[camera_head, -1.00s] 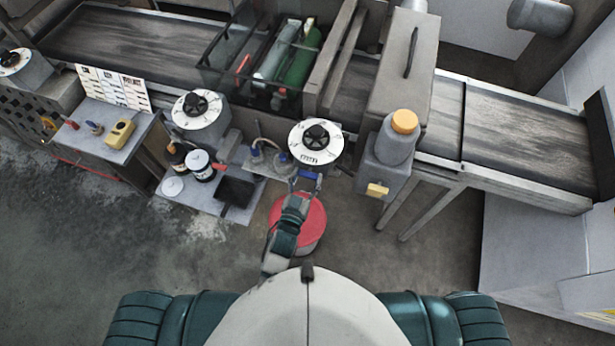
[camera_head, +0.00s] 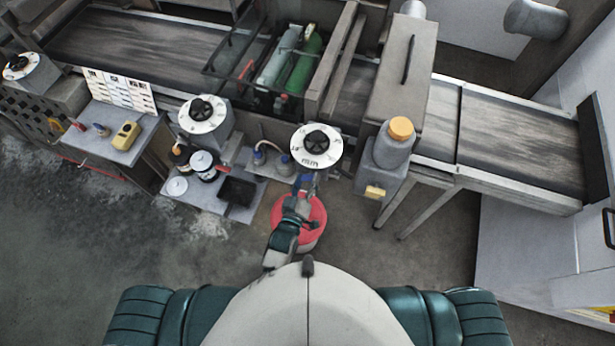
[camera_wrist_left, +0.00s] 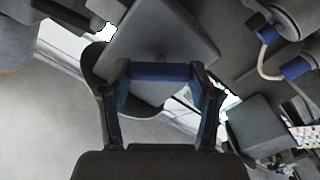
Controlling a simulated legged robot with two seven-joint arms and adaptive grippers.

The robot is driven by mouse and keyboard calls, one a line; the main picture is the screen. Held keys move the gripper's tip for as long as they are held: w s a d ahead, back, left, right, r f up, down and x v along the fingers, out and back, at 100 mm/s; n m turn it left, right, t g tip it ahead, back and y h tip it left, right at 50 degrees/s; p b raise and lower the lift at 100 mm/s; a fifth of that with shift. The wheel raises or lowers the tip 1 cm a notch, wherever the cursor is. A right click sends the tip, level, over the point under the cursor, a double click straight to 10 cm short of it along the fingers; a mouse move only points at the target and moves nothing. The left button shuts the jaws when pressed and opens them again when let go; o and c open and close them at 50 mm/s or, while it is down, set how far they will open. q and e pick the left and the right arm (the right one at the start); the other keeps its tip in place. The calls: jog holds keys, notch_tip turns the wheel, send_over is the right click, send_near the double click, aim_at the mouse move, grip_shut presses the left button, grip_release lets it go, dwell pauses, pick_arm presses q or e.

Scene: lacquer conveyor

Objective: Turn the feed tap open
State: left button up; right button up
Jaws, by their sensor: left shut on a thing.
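The feed tap appears to be the blue bar (camera_wrist_left: 160,71) in the left wrist view, set in front of a grey block. My left gripper (camera_wrist_left: 163,95) has a finger at each end of this bar and is shut on it. In the head view my left gripper (camera_head: 306,184) is small, just below the white dial (camera_head: 316,147) with a black knob. It largely hides the tap there. The tap's turned angle cannot be read. My right gripper is not in view.
A red-topped drum (camera_head: 312,222) stands beneath my left forearm. A low shelf (camera_head: 246,209) with pots and a black tray is to the left. The conveyor (camera_head: 515,125) runs behind.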

pick_arm(q)
jog(key=n+p, duration=0.1)
jog(key=n, duration=0.1)
jog(key=shift+n, duration=0.4)
jog(key=n, duration=0.2)
jog(key=shift+n+p, duration=0.4)
jog(key=shift+f+n, duration=0.1)
jog(key=shift+n, duration=1.1)
jog(key=shift+a+f+n, duration=0.1)
jog(key=shift+n, duration=1)
jog(key=shift+f, duration=0.1)
jog(key=o, duration=1.1)
jog(key=shift+o, duration=0.2)
jog(key=v, duration=1.2)
